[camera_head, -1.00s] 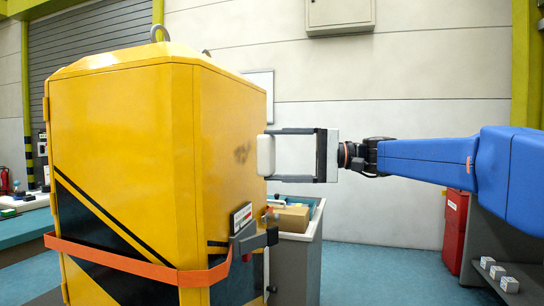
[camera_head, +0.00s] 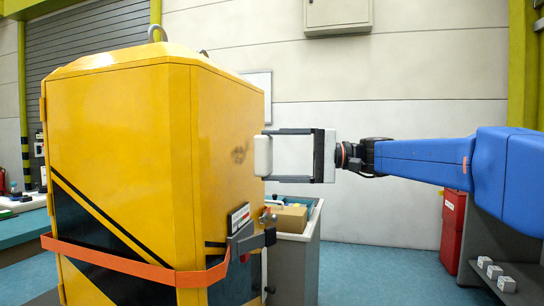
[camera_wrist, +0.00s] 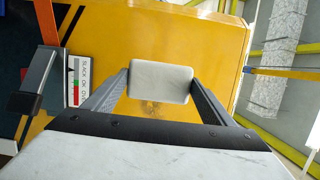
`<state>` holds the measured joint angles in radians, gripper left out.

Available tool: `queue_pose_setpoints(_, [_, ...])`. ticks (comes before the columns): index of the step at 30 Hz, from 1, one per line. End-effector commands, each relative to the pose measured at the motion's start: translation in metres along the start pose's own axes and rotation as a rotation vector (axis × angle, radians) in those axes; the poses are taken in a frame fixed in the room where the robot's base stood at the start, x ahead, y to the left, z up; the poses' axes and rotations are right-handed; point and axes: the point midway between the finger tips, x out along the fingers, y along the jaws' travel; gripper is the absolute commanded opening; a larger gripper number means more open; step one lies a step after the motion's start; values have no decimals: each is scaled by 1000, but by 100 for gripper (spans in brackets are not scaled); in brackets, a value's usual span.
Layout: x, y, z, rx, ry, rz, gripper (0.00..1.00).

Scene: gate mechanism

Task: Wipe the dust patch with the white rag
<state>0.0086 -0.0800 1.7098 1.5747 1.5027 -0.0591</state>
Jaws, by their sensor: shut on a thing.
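The white rag (camera_head: 263,155) is a small pale block held between the two fingertips of my gripper (camera_head: 267,155). It also shows in the wrist view (camera_wrist: 160,82), with a dark finger on either side. The dust patch (camera_head: 239,155) is a faint dark smudge on the right-hand face of the yellow cabinet (camera_head: 155,150). In the wrist view a brownish smudge (camera_wrist: 152,109) shows just below the rag. My gripper is to the right of the dust patch in the head view. I cannot tell whether the rag touches the cabinet face.
A grey lever latch (camera_head: 252,241) and a small label plate (camera_head: 239,217) stick out low on the cabinet face. An orange band (camera_head: 130,262) wraps the cabinet. A grey bin with boxes (camera_head: 296,250) stands behind.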

Motion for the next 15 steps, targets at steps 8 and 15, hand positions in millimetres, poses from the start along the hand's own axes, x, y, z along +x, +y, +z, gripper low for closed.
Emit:
queue_pose_setpoints(8, [27, 0, -7, 1, -3, -1, 60])
queue_pose_setpoints(15, [44, 0, -11, 0, -2, -1, 60])
